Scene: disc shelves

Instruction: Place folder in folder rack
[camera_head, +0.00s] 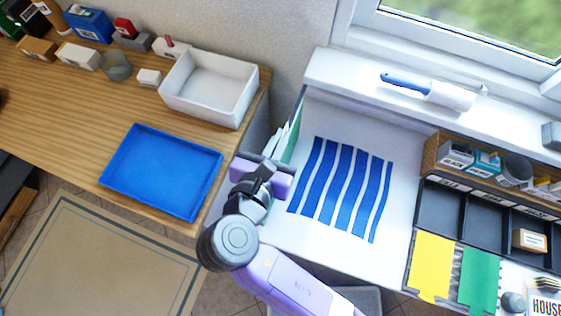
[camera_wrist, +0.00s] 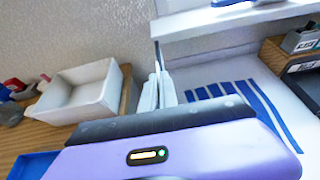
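A blue tray (camera_head: 163,170) and a white bin (camera_head: 211,86) are on the wooden table at left. A blue-striped mat (camera_head: 340,188) lies on the white desk. Yellow (camera_head: 431,266) and green (camera_head: 479,281) flat pieces and black compartments (camera_head: 438,207) are at right.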

